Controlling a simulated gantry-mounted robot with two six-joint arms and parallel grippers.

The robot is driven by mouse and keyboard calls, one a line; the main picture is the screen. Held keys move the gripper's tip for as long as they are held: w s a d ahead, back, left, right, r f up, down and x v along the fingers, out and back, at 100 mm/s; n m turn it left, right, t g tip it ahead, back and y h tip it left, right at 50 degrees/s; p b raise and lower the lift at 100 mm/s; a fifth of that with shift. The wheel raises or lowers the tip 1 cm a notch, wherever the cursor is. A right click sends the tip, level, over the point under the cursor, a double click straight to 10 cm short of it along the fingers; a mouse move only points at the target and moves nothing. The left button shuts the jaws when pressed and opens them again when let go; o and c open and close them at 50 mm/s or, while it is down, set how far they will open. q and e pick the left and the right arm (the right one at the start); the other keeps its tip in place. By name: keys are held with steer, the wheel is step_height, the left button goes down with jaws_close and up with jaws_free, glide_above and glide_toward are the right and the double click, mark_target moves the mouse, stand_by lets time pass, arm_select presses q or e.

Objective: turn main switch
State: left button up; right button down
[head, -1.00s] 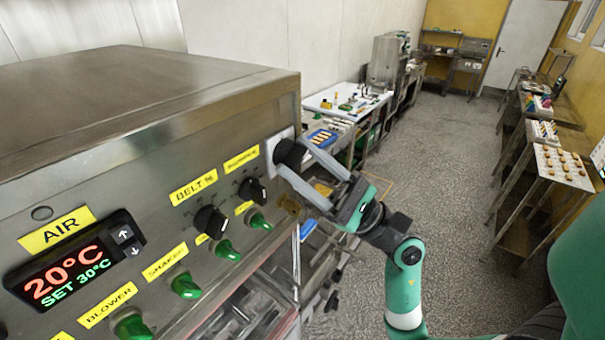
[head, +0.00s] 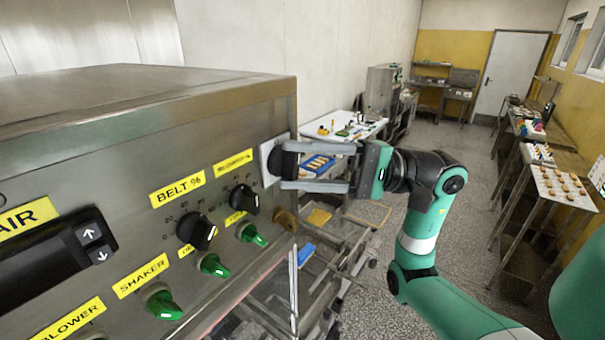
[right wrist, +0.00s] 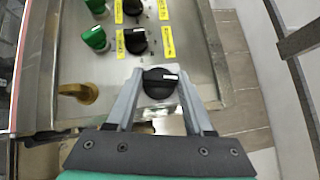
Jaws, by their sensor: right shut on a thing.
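The main switch (head: 276,161) is a black rotary knob on a pale square plate at the right end of the steel control panel. My right gripper (head: 288,166) is shut on it, one finger above and one below in the head view. In the right wrist view the knob (right wrist: 160,83) sits between the two grey fingers, and its white mark lies sideways across the picture. The panel's temperature display (head: 50,258) is dark. My left gripper is not in view.
Beside the switch are two black dials (head: 197,231) and several green knobs (head: 163,303) with yellow labels. A brass-coloured knob (head: 286,219) sits just below the switch. A metal rack (head: 345,245) stands under my right arm. The aisle floor is open.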

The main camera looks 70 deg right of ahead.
steer(key=shift+r+n+g, duration=0.1)
steer(key=shift+n+g, duration=0.7)
steer(key=shift+n, duration=0.1)
steer(key=shift+b, duration=0.3)
steer(key=shift+c, duration=1.4)
jaws_free()
steer(key=b+v, duration=0.2)
steer(key=v, duration=0.9)
steer(key=shift+s+r, duration=0.2)
steer(key=shift+s, duration=0.1)
